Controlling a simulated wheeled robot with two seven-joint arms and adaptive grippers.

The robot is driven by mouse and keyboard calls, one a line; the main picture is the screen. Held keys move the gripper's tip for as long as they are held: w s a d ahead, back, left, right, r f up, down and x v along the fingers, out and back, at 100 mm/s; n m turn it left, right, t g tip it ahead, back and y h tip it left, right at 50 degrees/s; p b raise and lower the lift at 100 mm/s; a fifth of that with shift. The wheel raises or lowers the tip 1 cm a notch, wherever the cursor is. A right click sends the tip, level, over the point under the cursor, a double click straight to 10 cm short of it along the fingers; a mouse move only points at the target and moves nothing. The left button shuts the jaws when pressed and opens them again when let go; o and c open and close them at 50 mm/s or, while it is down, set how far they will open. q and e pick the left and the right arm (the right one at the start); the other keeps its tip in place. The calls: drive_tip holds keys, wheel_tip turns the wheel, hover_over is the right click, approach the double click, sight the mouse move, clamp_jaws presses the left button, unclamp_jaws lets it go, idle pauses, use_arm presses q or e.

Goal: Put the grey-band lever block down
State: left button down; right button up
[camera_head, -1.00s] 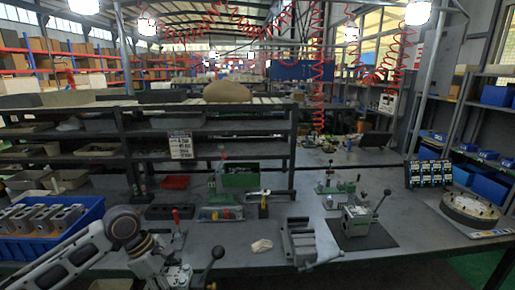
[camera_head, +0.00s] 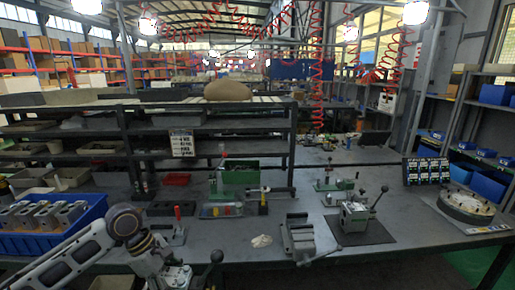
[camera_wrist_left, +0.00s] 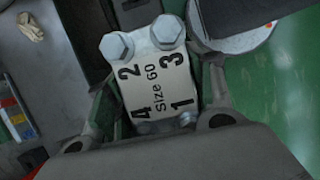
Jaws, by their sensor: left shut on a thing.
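My left gripper (camera_head: 172,272) comes in at the bottom left of the head view. It is shut on the lever block (camera_head: 180,280), whose lever with a black knob (camera_head: 216,256) sticks up to the right. In the left wrist view the block's pale label (camera_wrist_left: 155,88) reads "Size 60" with numbers 1 to 4, and two bolt heads show at one end. The gripper (camera_wrist_left: 150,118) has a finger on each side of it. The block is near the workbench's front edge, with green below it. The grey band cannot be made out. My right gripper is not in view.
A similar lever block (camera_head: 355,215) stands on a dark mat (camera_head: 375,236) at the right. A vise (camera_head: 299,240) and a pale cloth (camera_head: 261,241) are mid-bench. A blue crate (camera_head: 85,221) holds several blocks at the left. Clear bench (camera_head: 225,235) lies behind the held block.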

use_arm(q)
drive_tip(key=shift+r, duration=0.2)
